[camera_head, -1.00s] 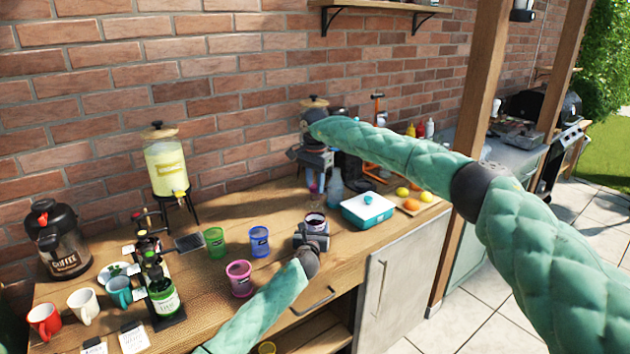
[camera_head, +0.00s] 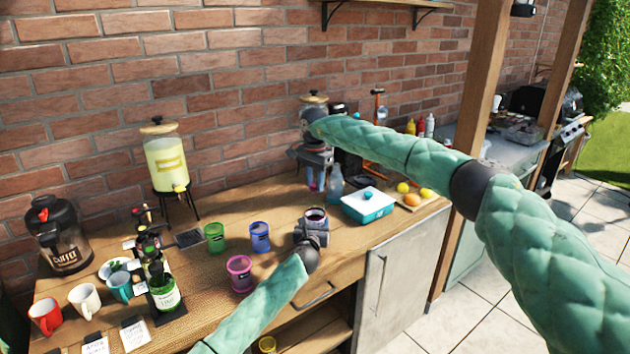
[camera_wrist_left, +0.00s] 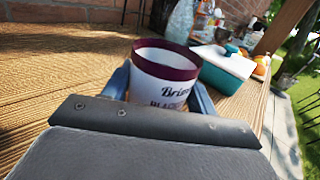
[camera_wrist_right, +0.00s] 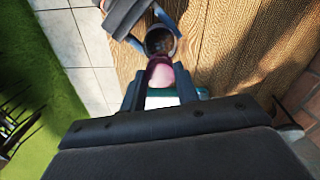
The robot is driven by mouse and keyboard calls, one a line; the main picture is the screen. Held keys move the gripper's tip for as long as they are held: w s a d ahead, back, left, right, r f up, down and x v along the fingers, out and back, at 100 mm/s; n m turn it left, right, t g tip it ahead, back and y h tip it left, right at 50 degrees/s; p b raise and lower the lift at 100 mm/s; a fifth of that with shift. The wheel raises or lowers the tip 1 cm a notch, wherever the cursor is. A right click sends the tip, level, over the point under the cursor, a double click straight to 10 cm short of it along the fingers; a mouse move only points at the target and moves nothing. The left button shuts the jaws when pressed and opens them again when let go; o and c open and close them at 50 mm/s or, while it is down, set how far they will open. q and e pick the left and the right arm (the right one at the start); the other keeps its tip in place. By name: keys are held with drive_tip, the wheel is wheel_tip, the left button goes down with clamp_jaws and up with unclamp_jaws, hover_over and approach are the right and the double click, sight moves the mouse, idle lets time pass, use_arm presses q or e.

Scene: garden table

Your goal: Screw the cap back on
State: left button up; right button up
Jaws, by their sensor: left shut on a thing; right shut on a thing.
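A white jar with a dark purple rim and printed label stands open at the top (camera_head: 316,215). It fills the middle of the left wrist view (camera_wrist_left: 165,80), and its dark inside shows in the right wrist view (camera_wrist_right: 160,40). My left gripper (camera_head: 312,235) is shut around the jar near the counter's front edge. My right gripper (camera_head: 316,186) is above and behind the jar in the head view, fingers down. It is shut on a small pink-red piece (camera_wrist_right: 160,74), seemingly the cap, apart from the jar. My fingers hide part of it.
A teal dish with white lid (camera_head: 368,205) stands right of the jar, a clear bottle (camera_head: 335,184) behind it. Blue (camera_head: 260,237), green (camera_head: 215,237) and pink (camera_head: 240,273) cups stand to the left. A drink dispenser (camera_head: 167,160) stands by the wall.

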drive_tip(key=shift+f, duration=0.3)
